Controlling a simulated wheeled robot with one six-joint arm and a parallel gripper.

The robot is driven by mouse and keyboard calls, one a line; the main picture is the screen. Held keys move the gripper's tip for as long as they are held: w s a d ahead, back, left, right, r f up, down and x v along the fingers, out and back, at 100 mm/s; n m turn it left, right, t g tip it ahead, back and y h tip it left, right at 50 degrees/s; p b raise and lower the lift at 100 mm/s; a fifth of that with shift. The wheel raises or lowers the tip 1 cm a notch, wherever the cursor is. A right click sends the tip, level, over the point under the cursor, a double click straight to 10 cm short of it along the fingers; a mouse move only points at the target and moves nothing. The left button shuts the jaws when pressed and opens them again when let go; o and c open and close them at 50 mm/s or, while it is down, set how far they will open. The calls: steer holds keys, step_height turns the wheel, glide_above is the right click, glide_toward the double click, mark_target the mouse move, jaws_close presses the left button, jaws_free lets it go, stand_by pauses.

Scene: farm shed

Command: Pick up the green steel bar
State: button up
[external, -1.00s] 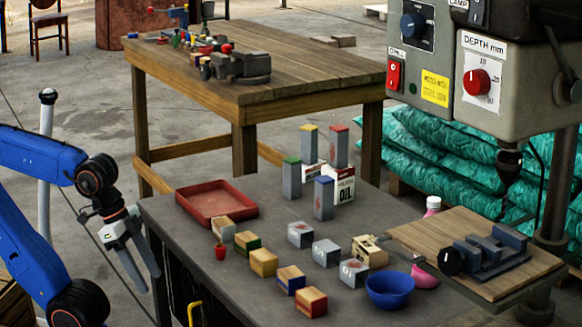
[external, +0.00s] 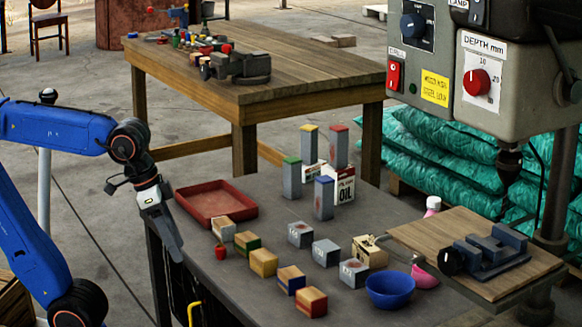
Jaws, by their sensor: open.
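The green steel bar (external: 291,179) is a grey upright block with a green top. It stands on the dark workbench, right of the red tray. Similar upright bars stand near it: a yellow-topped one (external: 310,146), a red-topped one (external: 338,147) and a blue-topped one (external: 324,198). My gripper (external: 176,252) hangs pointing down at the left edge of the workbench, left of the red tray and well away from the green bar. It is open and empty; its fingers overlap from this side.
The red tray (external: 212,218) lies between my gripper and the bars. Bare bench top lies right of the tray.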

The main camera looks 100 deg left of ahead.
steer(key=w+a+r+n+g, duration=0.1)
steer(key=w+a+r+n, duration=0.6)
steer(key=w+a+r, duration=0.3)
step_height(320, 180, up, 2)
steer(key=n+g, duration=0.3)
steer(key=n, duration=1.4)
glide_above(292, 173)
steer(key=a, duration=0.2)
steer(key=shift+h, duration=0.3)
steer(key=f, duration=1)
steer(key=shift+s+a+f, duration=0.15)
steer(key=shift+s+f, duration=0.15)
steer(key=shift+a+f, duration=0.15)
steer(key=shift+f, duration=2.55)
steer(key=c, duration=1.3)
